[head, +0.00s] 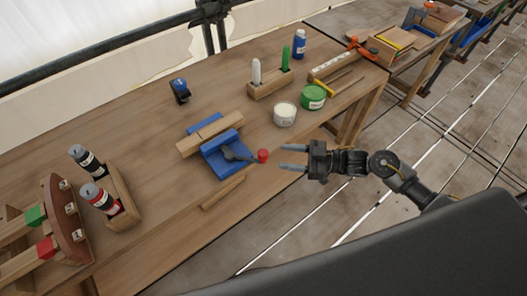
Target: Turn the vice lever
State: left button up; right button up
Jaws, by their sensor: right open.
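The blue vice (224,157) sits on the wooden workbench, near its front edge, with a wooden block (211,133) across its back part. Its dark lever (234,154) points right and ends in a red knob (262,156). My right gripper (282,157) comes in from the right, just right of the red knob. Its two fingers are apart, pointing left toward the knob, and appear empty. I cannot tell whether the fingertips touch the knob. My left gripper does not show.
A loose wooden strip (223,192) lies in front of the vice. A white tub (285,113) and a green tin (313,97) stand behind the gripper. Bottles in a wooden holder (123,196) stand at left. Bare bench (150,130) lies left of the vice.

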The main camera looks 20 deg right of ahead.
aim_at(263, 153)
jog(key=p+x, duration=0.1)
jog(key=x, duration=0.5)
jog(key=shift+w+a+r, duration=0.1)
jog(key=shift+w, duration=0.05)
jog(key=shift+w+a+p, duration=0.3)
jog(key=shift+a+p, duration=0.1)
jog(key=shift+a, duration=0.3)
grip_shut()
